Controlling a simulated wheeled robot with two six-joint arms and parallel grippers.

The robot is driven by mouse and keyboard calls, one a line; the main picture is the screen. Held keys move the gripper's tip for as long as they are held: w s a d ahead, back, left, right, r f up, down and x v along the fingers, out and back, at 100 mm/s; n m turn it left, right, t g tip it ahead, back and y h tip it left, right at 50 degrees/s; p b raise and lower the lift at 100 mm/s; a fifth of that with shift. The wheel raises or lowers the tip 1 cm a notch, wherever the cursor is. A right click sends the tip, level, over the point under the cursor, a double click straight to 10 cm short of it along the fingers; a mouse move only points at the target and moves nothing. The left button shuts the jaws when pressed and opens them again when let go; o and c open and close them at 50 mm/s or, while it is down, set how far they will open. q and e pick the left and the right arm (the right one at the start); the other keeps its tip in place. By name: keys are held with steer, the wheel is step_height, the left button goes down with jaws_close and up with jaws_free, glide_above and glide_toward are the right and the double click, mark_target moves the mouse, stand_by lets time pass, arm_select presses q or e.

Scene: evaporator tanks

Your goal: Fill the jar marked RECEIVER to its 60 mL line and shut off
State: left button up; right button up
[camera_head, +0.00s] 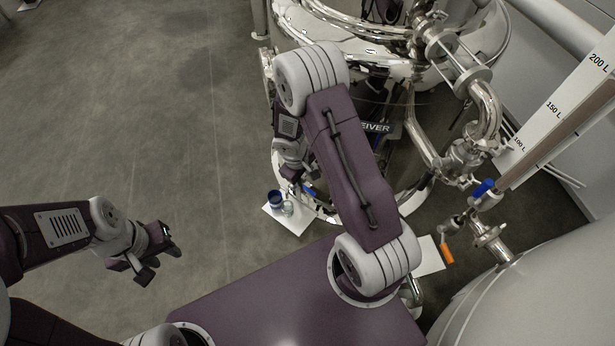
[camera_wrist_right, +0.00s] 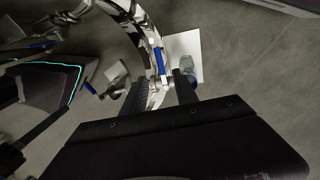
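A tank sign (camera_head: 375,127) reads "EIVER", its left part hidden behind my right arm. Below it, a clear glass jar (camera_head: 288,209) and a blue container (camera_head: 276,197) stand on a white sheet (camera_head: 298,224). I cannot read any line or level on the jar. A blue valve handle (camera_head: 309,189) is close by. It also shows in the right wrist view (camera_wrist_right: 159,61), in line with the gap between the fingers. My right gripper (camera_wrist_right: 161,82) is open, its fingers apart near the handle. My left gripper (camera_head: 160,262) is open and empty over the floor.
Another valve with a blue handle (camera_head: 483,188) is on the pipework at the right. An orange handle (camera_head: 446,252) hangs near a second white sheet (camera_head: 430,257). A scale board (camera_head: 560,115) and a large pale tank (camera_head: 540,290) bound the right. The left floor is clear.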

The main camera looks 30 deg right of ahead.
mark_target(308, 189)
steer(key=f+b, duration=0.2)
steer(key=f, duration=0.1)
steer(key=d+f+b, duration=0.1)
steer(key=f, duration=0.1)
steer(key=f+b, duration=0.2)
steer(key=f, duration=0.1)
steer(key=shift+w+d+f+b, duration=0.25)
steer(key=shift+w+f+b, duration=0.05)
steer(key=shift+f+b, duration=0.05)
jaws_close()
stand_by(1.0)
